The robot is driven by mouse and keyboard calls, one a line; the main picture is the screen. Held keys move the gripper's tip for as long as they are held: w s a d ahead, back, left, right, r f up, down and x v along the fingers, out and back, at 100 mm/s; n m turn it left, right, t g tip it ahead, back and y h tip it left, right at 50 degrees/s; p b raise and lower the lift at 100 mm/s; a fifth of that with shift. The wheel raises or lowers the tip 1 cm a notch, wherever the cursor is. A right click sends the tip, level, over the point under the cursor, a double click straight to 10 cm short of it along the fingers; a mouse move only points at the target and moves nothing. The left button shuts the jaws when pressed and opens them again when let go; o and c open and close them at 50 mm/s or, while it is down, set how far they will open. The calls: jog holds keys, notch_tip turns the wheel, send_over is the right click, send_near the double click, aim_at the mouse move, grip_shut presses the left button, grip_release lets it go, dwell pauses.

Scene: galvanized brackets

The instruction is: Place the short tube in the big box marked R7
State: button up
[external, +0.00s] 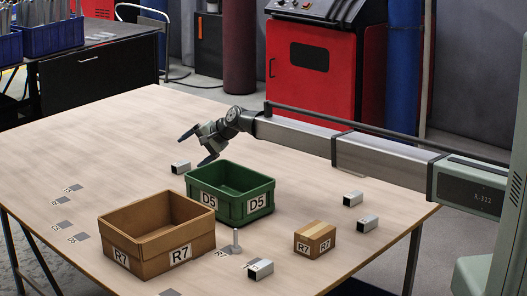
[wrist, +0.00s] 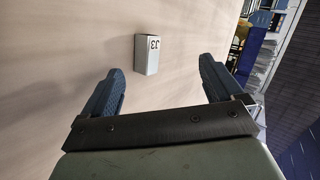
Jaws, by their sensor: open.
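A short grey square tube (external: 181,168) lies on the table behind the green crate, just below my gripper (external: 193,150). In the wrist view a pale tube (wrist: 147,55) with a dark printed mark lies ahead, between the lines of the fingers and apart from them. My gripper (wrist: 161,70) is open and empty. The big box marked R7 (external: 122,257) is an open brown box at the front left of the table; the part of its floor that shows looks empty. Similar short tubes lie at the right (external: 353,199), (external: 368,222) and front (external: 260,268).
A green crate marked D5 (external: 206,200) stands between my gripper and the big box. A small closed box marked R7 (external: 315,240) sits to the right. An upright grey pin (external: 236,240) stands near the big box. The table's left part is mostly clear, with flat printed labels.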

aim_at(185, 163)
jog(key=n, duration=0.1)
jog(key=a+n, duration=0.1)
jog(key=shift+w+r+n+h, duration=0.15)
jog(key=shift+r+n+h, duration=0.15)
jog(key=shift+n, duration=0.1)
jog(key=shift+w+a+f+n+t+h, duration=0.25)
jog(key=shift+a+f+n+h, duration=0.1)
jog(key=shift+n, duration=1.45)
jog(key=shift+w+a+f+n+t+h, duration=0.25)
jog(key=shift+n+h, duration=0.15)
jog(key=shift+n, duration=1.4)
jog(key=shift+w+a+f+n+t+h, duration=0.25)
jog(key=shift+a+n+h, duration=0.1)
jog(key=shift+n, duration=1.45)
jog(key=f, duration=0.2)
jog(key=w+a+f, duration=0.1)
jog(key=f, duration=0.1)
jog(key=shift+w, duration=0.1)
jog(key=shift+w+a+f, duration=0.2)
jog(key=shift+a+f, duration=0.05)
jog(key=shift+f, duration=0.15)
jog(key=c, duration=1.2)
